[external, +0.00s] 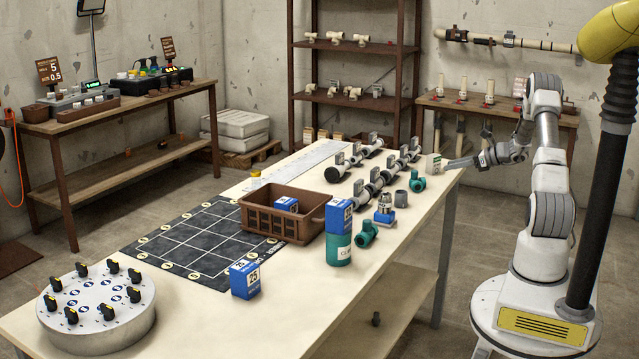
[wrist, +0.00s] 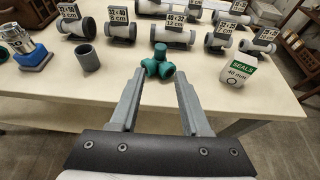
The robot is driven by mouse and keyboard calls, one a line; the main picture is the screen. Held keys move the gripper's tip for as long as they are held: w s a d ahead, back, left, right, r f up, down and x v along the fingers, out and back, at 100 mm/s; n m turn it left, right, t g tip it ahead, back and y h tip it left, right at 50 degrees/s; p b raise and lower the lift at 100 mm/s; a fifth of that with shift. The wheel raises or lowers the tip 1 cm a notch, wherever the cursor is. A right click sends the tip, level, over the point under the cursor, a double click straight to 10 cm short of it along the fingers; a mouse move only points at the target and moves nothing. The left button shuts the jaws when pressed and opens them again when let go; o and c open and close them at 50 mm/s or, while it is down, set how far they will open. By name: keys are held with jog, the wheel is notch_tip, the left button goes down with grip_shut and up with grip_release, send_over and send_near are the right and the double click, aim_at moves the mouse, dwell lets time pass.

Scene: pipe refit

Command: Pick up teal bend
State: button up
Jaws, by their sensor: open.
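A teal pipe fitting, which looks like the bend (external: 418,183), lies on the light worktable near its right edge. In the wrist view the same teal bend (wrist: 160,63) is just ahead of my fingertips, roughly centred between them. My gripper (wrist: 160,82) is open and empty, with its two grey fingers apart and pointing at the fitting. In the external view my gripper (external: 456,163) reaches over the table's right edge from the right. A second teal fitting (external: 366,234) lies nearer the front, beside the teal-and-blue container.
A white seals tub (wrist: 238,72) stands right of the teal bend. A grey ring (wrist: 87,57) and a blue-based fitting (wrist: 32,52) stand to its left. Labelled pipe pieces (wrist: 170,38) line up behind it. A brown crate (external: 265,220) is farther along the worktable (external: 300,262).

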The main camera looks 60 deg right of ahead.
jog(key=b, duration=0.1)
send_near(414, 179)
jog(key=w, duration=0.3)
jog(key=w+d, duration=0.1)
jog(key=w, duration=0.1)
jog(key=shift+w+f, duration=0.15)
jog(key=shift+f, duration=0.05)
jog(key=x, duration=0.4)
jog(key=shift+f+b, duration=0.4)
jog(key=shift+w+f, duration=0.1)
jog(key=shift+w, duration=0.3)
grip_shut()
